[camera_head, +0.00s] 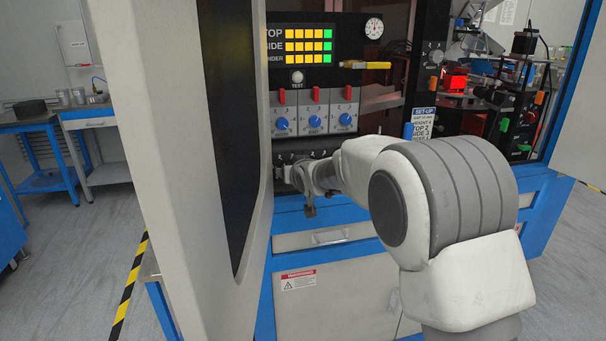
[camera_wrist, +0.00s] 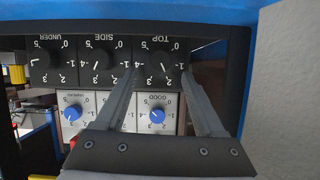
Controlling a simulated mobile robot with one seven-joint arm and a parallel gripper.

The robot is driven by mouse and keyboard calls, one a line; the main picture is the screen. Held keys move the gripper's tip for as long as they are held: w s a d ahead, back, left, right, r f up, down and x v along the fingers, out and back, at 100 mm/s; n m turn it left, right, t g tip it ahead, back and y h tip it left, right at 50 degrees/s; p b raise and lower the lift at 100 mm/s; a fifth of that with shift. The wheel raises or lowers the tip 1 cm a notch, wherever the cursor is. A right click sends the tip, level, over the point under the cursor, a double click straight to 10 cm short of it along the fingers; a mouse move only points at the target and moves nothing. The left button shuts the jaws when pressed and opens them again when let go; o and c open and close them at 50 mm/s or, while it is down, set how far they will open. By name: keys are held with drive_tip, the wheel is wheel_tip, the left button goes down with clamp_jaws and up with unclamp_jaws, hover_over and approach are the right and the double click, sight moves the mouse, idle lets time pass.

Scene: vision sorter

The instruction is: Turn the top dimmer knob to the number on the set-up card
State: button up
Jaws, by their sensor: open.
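The top dimmer knob (camera_wrist: 158,62) is a black dial on a dark panel, upside down in the wrist view. Its white pointer appears to aim near the 2. My gripper (camera_wrist: 160,76) is open, with one finger on each side of this knob; I cannot tell whether they touch it. The side knob (camera_wrist: 101,62) and under knob (camera_wrist: 46,64) are beside it. The set-up card (camera_head: 421,125) is at the cabinet's right; its line seems to read TOP 2. In the head view my arm largely hides the dimmer row.
Blue selector knobs with red switches (camera_head: 315,97) line the panel above the dimmers. A display (camera_head: 308,46) shows yellow and green blocks, over a test button (camera_head: 297,77). An open cabinet door (camera_head: 165,150) stands close at left. A drawer (camera_head: 325,238) is below.

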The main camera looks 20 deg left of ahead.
drive_tip(key=v, duration=1.2)
drive_tip(key=shift+s, duration=0.2)
drive_tip(key=shift+r, duration=0.1)
drive_tip(key=s+d+r+m+g+h, duration=0.15)
drive_tip(key=s+d, duration=0.35)
drive_tip(key=d, duration=0.6)
drive_tip(key=s+d+r+m+h, duration=0.1)
drive_tip(key=s+d+h, duration=0.25)
drive_tip(key=d, duration=0.65)
drive_tip(key=s+d+f+m+g+h, duration=0.1)
drive_tip(key=s+d+f+m+g, duration=0.15)
drive_tip(key=s+d, duration=0.65)
drive_tip(key=s+d+f+m+g+h, duration=0.1)
drive_tip(key=s+d+f+g, duration=0.2)
drive_tip(key=s, duration=1)
wheel_tip(320, 180, up, 13)
drive_tip(key=d+t+p, duration=0.1)
drive_tip(key=p, duration=1.2)
drive_tip(key=shift+s+d, duration=0.2)
drive_tip(key=shift+s, duration=0.1)
drive_tip(key=shift+f, duration=0.1)
